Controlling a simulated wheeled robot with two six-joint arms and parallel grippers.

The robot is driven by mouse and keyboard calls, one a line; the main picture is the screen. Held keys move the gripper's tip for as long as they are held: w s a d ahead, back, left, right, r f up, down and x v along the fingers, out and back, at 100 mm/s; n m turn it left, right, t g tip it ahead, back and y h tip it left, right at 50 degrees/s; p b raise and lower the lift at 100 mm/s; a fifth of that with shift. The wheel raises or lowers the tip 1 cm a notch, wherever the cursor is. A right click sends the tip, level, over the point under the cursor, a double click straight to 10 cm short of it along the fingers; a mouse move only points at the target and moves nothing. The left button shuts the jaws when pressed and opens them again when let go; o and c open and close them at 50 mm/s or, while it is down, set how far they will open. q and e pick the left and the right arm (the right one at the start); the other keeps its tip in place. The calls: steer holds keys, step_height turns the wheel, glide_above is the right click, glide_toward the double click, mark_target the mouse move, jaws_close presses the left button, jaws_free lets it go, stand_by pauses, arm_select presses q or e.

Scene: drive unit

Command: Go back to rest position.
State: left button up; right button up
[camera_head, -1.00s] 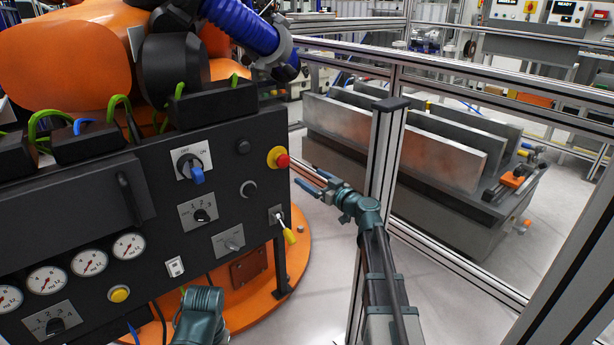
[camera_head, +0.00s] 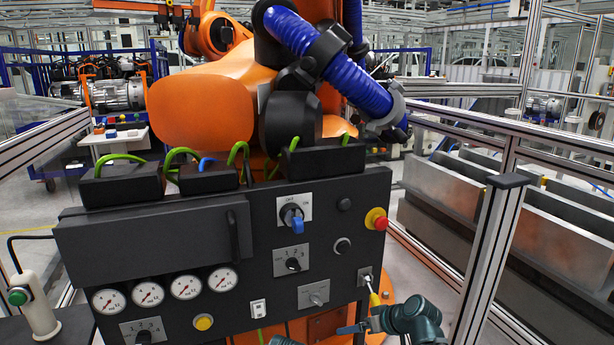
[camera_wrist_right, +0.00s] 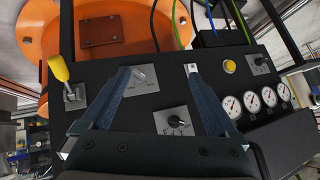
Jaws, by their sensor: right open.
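My right gripper (camera_head: 362,322) is low in the head view, in front of the panel's lower right corner. The right wrist view shows its two blue fingers (camera_wrist_right: 161,72) spread apart with nothing between them. Beyond them is the black control panel (camera_head: 200,240), with a rotary selector (camera_wrist_right: 173,120) showing between the fingers. A yellow-handled key or lever (camera_head: 374,298) sits in a switch plate close to my right gripper; in the wrist view (camera_wrist_right: 59,68) it is left of the fingers, apart from them. My left gripper is out of view; only a teal arm bit shows at the bottom edge.
The panel has a blue-handled switch (camera_head: 292,218), a red emergency button (camera_head: 377,219), several gauges and a yellow button (camera_head: 203,322). An orange robot (camera_head: 205,110) stands behind it. A fence post (camera_head: 485,260) rises right of my right arm. Grey floor shows beyond the fence.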

steer(key=s+d+f+m+g+h, duration=0.2)
steer(key=s+f+g+h, duration=0.1)
steer(key=s, duration=0.5)
steer(key=s+d+f+m+g+h, duration=0.1)
steer(key=s+f+m+g+h, duration=0.2)
steer(key=s, duration=0.5)
steer(key=s+a+n+h, duration=0.2)
steer(key=s+a+n, duration=0.25)
steer(key=a, duration=0.65)
step_height(320, 180, up, 29)
steer(key=p, duration=2.9)
steer(key=shift+r, duration=0.15)
steer(key=shift+s, duration=0.1)
